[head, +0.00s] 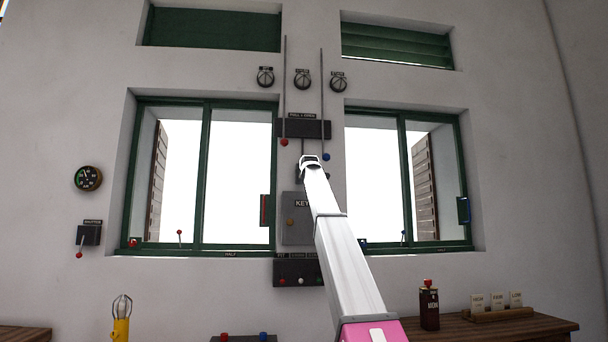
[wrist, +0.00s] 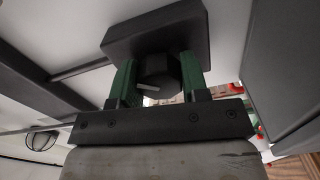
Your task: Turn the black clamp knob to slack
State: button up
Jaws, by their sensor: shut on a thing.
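The black clamp knob (wrist: 157,72) is faceted and has a pale pointer mark on its face. It sits on a dark block (wrist: 156,32) in the wrist view. My gripper (wrist: 160,80) has its two green fingers on either side of the knob and is shut on it. In the head view my arm reaches up to the wall between the two windows. There the arm's end hides the knob, and only a bit of a dark block shows beside it. I cannot read a slack label.
Above are a dark panel (head: 316,129) with a red ball (head: 284,142) and a blue ball (head: 326,156) on long rods. A grey key box (head: 294,228) is just below, left of my arm. Green-framed windows (head: 206,175) flank this strip. A wooden table (head: 500,332) stands lower right.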

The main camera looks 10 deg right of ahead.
jog(key=n, duration=0.6)
jog(key=shift+n, duration=0.3)
dwell(0.5)
jog(key=o, duration=0.9)
jog(key=s, duration=1)
jog(key=shift+s, duration=0.4)
